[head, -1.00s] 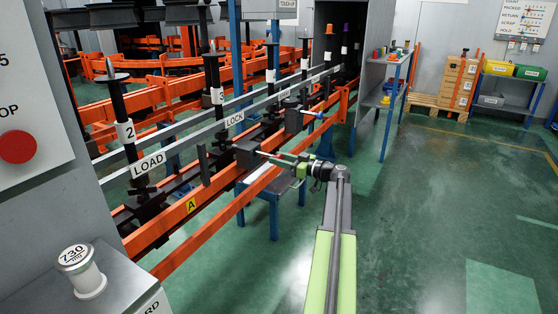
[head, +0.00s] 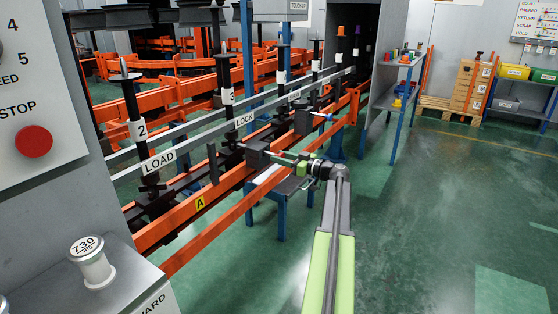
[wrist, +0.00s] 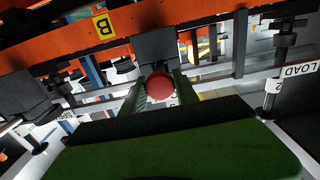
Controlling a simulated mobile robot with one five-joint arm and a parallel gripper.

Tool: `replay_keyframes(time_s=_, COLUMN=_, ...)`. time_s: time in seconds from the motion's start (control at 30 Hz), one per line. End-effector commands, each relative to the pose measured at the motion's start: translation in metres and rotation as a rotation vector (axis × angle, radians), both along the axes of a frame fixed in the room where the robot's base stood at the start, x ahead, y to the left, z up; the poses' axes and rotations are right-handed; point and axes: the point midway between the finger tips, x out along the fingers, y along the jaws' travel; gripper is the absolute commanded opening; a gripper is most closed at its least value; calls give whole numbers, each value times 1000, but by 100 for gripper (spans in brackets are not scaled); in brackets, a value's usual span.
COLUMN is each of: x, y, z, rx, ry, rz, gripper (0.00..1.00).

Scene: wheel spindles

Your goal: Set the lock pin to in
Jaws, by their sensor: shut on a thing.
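The lock pin (head: 283,158) is a thin rod, pale and reddish, that runs from a dark block (head: 256,153) on the orange rail below the LOCK sign (head: 244,118). Its round red knob (wrist: 159,88) faces the wrist camera. My gripper (head: 302,165) is at the outer end of the pin. In the wrist view its green fingers (wrist: 160,95) stand on both sides of the knob, shut on it. A length of rod still shows between block and gripper. The pin's inner end is hidden inside the block.
A second dark block (head: 308,121) with a blue knob (head: 328,117) sits farther along the rail. A control panel with a red stop button (head: 34,141) is at the left. The green floor to the right is open.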

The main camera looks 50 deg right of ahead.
Motion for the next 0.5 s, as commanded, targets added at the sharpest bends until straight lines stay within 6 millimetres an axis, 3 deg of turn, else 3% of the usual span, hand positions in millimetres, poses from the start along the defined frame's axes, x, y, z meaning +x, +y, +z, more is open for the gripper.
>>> replay_keyframes(time_s=0.1, x=3, y=1, z=1, rx=3, ry=-4, rz=5, gripper=0)
replay_keyframes(time_s=0.13, x=3, y=0, z=1, rx=3, ry=-4, rz=4, gripper=37)
replay_keyframes(time_s=0.27, x=0, y=-2, z=1, rx=2, ry=-4, rz=1, gripper=54)
replay_keyframes(time_s=0.5, x=-3, y=-5, z=1, rx=1, ry=-3, rz=-3, gripper=57)
